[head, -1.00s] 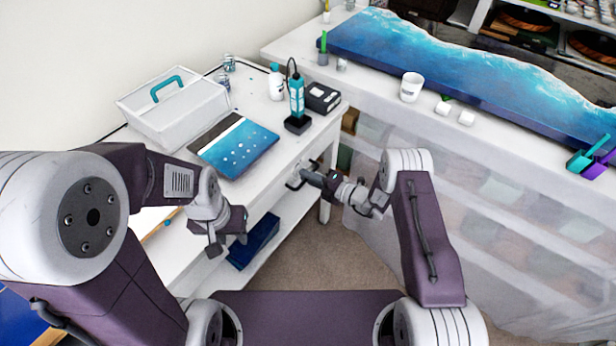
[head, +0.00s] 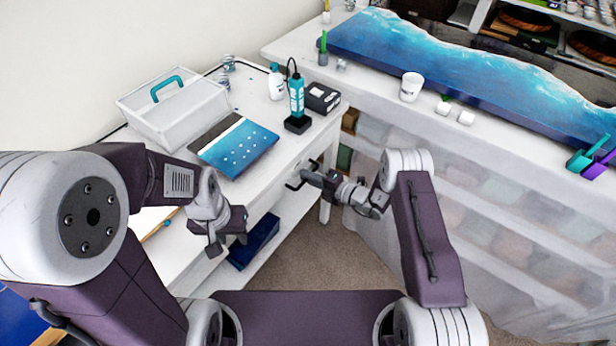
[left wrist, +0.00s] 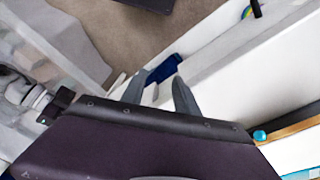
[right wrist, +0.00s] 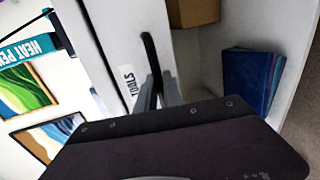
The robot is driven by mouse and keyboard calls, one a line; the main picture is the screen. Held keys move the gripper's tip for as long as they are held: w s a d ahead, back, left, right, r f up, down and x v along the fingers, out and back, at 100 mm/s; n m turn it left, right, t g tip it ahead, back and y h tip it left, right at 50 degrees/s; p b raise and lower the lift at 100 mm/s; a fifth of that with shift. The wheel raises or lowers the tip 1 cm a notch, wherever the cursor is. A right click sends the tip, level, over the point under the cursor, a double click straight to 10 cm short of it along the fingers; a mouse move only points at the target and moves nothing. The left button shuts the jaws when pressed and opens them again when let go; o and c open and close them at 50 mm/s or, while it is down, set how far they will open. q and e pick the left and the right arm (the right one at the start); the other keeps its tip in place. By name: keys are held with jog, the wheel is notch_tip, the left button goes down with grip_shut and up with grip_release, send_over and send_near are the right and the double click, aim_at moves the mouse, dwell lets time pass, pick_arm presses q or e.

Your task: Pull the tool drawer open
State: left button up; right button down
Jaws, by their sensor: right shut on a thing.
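The tool drawer (right wrist: 110,40) is a white front with a "TOOLS" label in the right wrist view. Its dark bar handle (right wrist: 150,55) stands out from the front. In the head view the handle (head: 293,186) shows at the bench's right end. My right gripper (head: 304,177) is shut on this handle; its fingers (right wrist: 158,92) cover part of it in the right wrist view. I see no clear gap at the drawer front. My left gripper (head: 227,246) is empty, with fingers apart (left wrist: 159,84), in front of the bench.
The white bench (head: 292,150) carries a white toolbox (head: 180,112), a blue panel (head: 245,150), a teal heat pen (head: 296,95), a bottle (head: 276,84) and a black box (head: 322,97). A blue item (head: 255,243) lies on the lower shelf. Bare floor (head: 320,262) lies ahead.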

jog(key=f+p+v, duration=0.1)
jog(key=f+v, duration=0.1)
jog(key=v, duration=0.9)
jog(key=d+f+p+v, duration=0.1)
jog(key=f+v, duration=0.1)
jog(key=v, duration=1)
jog(key=shift+s+f, duration=0.2)
jog(key=shift+f, duration=0.2)
jog(key=shift+a, duration=0.1)
jog(key=c, duration=1.5)
grip_release()
jog(key=b+v, duration=0.1)
jog(key=v, duration=0.8)
